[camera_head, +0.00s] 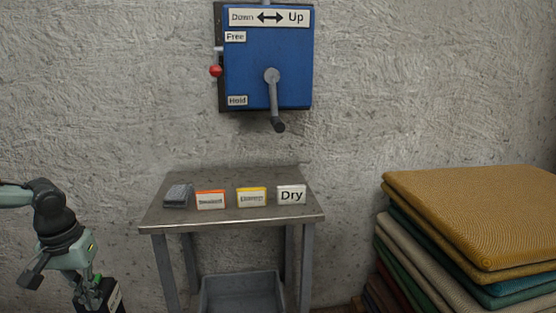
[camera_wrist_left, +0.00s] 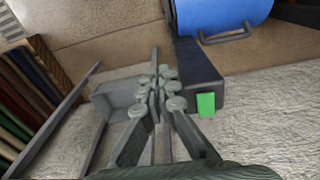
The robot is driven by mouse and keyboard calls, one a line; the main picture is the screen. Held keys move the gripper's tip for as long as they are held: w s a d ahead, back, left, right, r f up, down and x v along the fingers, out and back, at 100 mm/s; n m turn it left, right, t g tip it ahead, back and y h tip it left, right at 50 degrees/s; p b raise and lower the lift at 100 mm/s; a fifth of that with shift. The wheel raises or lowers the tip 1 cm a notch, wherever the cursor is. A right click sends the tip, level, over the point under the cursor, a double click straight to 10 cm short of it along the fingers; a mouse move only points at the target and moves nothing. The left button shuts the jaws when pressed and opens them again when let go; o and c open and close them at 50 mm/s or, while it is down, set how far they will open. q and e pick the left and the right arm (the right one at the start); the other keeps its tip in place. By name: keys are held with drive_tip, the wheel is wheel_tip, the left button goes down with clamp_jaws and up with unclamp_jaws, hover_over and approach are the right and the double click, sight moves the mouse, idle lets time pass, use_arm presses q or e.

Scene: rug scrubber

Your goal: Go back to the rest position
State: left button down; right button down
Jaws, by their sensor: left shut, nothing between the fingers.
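My left arm comes in from the left edge in the head view and bends downward. My left gripper (camera_head: 84,291) is low at the left, in front of a dark box, and its tips are hard to make out there. In the left wrist view the gripper's fingers (camera_wrist_left: 162,85) are together with nothing between them. My right gripper is in neither view.
A metal stand (camera_head: 232,214) bears several small labelled blocks, with a grey tub (camera_head: 242,292) below. A blue crank box (camera_head: 250,75) hangs on the wall. Stacked rugs (camera_head: 480,215) stand right. A dark box with a green patch (camera_wrist_left: 206,104) is near my left gripper.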

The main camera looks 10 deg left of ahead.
use_arm(q)
drive_tip(key=s+a+f+t, duration=0.1)
drive_tip(key=s+a+f, duration=0.3)
drive_tip(key=a+f, duration=0.5)
drive_tip(key=shift+m+t+y, duration=0.4)
drive_tip(key=shift+m+y, duration=0.1)
drive_tip(key=shift+m, duration=0.4)
drive_tip(key=s+d+f, duration=0.1)
drive_tip(key=s+f, duration=0.1)
drive_tip(key=f, duration=0.4)
drive_tip(key=s+d+f, duration=0.2)
drive_tip(key=s+f, duration=0.1)
drive_tip(key=f, duration=0.4)
drive_tip(key=s+d+f, duration=0.2)
drive_tip(key=f, duration=0.4)
drive_tip(key=shift+s+f, duration=0.2)
drive_tip(key=s+d+f+m, duration=0.1)
drive_tip(key=s+d+f, duration=0.1)
drive_tip(key=d+f, duration=0.4)
drive_tip(key=s+d+f+m, duration=0.2)
drive_tip(key=d+f, duration=0.4)
drive_tip(key=d, duration=0.8)
drive_tip(key=shift+s+d+f, duration=0.15)
drive_tip(key=shift+s+d, duration=0.25)
